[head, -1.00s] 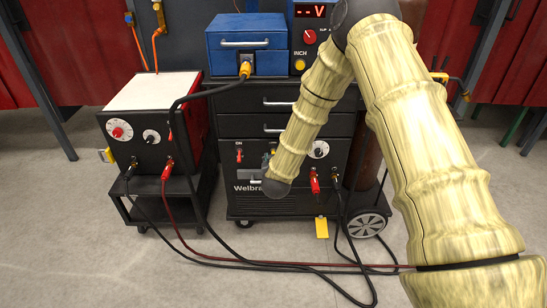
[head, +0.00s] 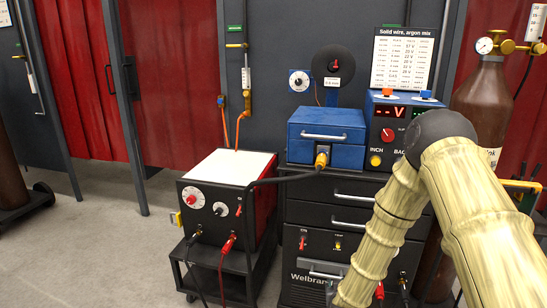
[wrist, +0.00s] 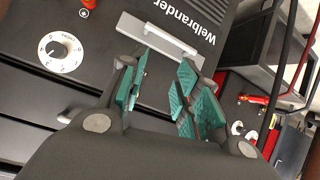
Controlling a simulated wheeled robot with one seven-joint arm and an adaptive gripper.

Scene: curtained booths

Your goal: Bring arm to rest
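My arm (head: 400,215), with a pale bamboo-like covering, reaches down across the right of the head view in front of the black Welbrander cabinet (head: 298,240). Its lower end leaves the bottom edge, so my gripper is out of that view. In the wrist view my gripper (wrist: 164,72) has its teal-padded fingers apart with nothing between them. The cabinet's light bar handle (wrist: 160,36) on a grey plate lies just beyond the fingertips. I cannot tell how far off it is.
A red-and-black power unit (head: 228,200) on a low black cart stands left of the cabinet. A blue box (head: 326,135) and a control panel (head: 398,130) sit on top. A brown gas cylinder (head: 480,95) stands at right.

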